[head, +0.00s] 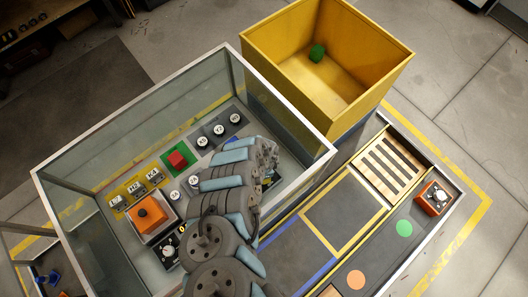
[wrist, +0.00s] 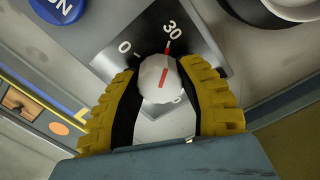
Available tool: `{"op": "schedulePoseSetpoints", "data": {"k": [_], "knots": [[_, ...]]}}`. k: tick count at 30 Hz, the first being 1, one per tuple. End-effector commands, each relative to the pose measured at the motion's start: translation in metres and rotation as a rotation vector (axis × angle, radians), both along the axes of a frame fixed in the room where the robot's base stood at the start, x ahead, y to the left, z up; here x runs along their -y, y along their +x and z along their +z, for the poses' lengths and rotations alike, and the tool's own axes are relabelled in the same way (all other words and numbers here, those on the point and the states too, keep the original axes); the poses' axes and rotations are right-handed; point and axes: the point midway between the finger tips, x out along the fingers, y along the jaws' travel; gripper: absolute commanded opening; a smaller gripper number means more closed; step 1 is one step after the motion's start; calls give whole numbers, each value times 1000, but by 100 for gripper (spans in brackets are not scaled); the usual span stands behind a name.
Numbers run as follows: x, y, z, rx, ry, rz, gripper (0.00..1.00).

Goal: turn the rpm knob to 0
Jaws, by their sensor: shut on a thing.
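The rpm knob (wrist: 155,82) is a white round knob with a red line, on a dark plate (wrist: 110,40) in the wrist view. The red line points close to the 30 mark; the 0 mark is to its left. A third mark below is mostly hidden. My gripper (wrist: 163,100) has its yellow ribbed fingers on both sides of the knob and is shut on it. In the head view my arm covers the gripper and the knob, so neither can be made out there.
A blue button (wrist: 58,8) and a dark round rim (wrist: 290,8) flank the plate. In the head view, glass walls with a metal rim (head: 100,122) enclose the panel, which holds a red button (head: 177,159) and an orange block (head: 150,214). A yellow bin (head: 370,95) stands behind.

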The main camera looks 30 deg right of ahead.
Motion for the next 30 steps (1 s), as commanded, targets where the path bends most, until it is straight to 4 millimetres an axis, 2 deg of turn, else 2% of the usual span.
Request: {"op": "schedulePoseSetpoints", "data": {"k": [8, 24, 30], "knots": [[1, -1, 3, 0, -1, 135, 3], [0, -2, 1, 0, -1, 625, 3], [0, -1, 0, -1, 0, 736, 3]]}}
